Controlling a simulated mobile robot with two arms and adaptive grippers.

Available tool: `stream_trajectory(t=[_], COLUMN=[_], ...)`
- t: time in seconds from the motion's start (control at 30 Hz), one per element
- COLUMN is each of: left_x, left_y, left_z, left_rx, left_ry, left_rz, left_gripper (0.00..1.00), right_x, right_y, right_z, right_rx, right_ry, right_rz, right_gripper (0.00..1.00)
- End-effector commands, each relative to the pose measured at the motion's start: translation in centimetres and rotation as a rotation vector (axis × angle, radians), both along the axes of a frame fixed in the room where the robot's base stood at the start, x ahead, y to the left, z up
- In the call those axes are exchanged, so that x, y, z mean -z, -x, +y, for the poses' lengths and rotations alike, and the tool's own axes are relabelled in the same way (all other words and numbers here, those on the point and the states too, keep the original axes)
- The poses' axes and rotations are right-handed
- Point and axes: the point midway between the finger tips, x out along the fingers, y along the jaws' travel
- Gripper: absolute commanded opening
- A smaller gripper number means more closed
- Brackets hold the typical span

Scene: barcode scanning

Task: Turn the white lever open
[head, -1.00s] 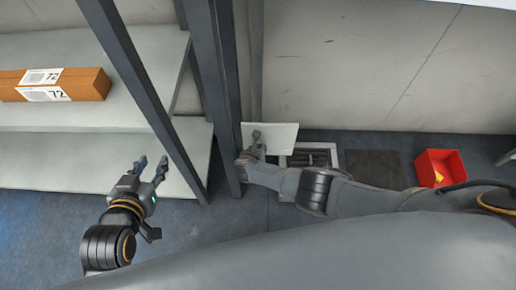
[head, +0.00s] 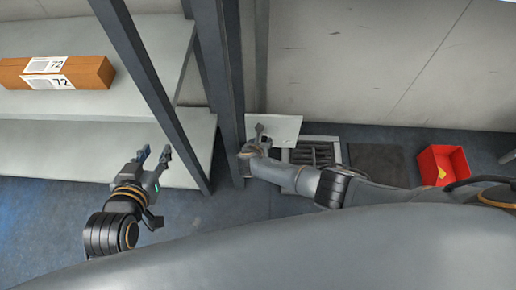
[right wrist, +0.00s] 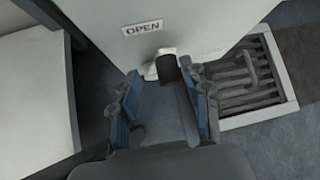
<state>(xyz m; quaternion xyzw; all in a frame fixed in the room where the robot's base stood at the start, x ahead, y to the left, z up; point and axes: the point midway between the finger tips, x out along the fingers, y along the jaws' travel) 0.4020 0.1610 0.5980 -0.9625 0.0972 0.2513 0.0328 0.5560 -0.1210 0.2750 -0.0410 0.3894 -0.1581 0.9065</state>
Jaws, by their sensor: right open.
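In the right wrist view a pale panel (right wrist: 195,25) carries an "OPEN" label (right wrist: 142,27). Just below the label a small white lever (right wrist: 151,70) sits at the panel's edge, with a dark piece beside it. My right gripper (right wrist: 164,92) is open, its two blue-grey fingers on either side of the lever area; I cannot tell whether they touch it. In the head view the panel (head: 285,130) stands low by the wall, with my right gripper (head: 259,138) in front of it, hiding the lever. My left gripper (head: 153,154) is open and empty in front of the shelf.
A floor grate (head: 314,154) lies right of the panel; it also shows in the right wrist view (right wrist: 245,85). A red bin (head: 444,168) stands further right. Dark posts (head: 228,90) and a shelf (head: 100,100) with a brown box (head: 92,74) are at left.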

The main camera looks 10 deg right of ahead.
Motion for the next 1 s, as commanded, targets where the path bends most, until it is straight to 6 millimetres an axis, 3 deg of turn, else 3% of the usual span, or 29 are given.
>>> stream_trajectory(t=[0.6, 1.0], left_x=[0.0, 0.1], left_y=[0.0, 0.0], left_z=[0.0, 0.0], left_rx=[0.000, 0.000], left_ry=[0.000, 0.000], left_rz=[0.001, 0.001], left_gripper=[0.36, 0.36], right_x=[-5.7, -6.7], right_y=[5.4, 6.4], right_z=[2.3, 2.6], right_rx=[0.003, 0.005], right_ry=[0.001, 0.006], right_rz=[0.003, 0.004], right_gripper=[0.47, 0.47])
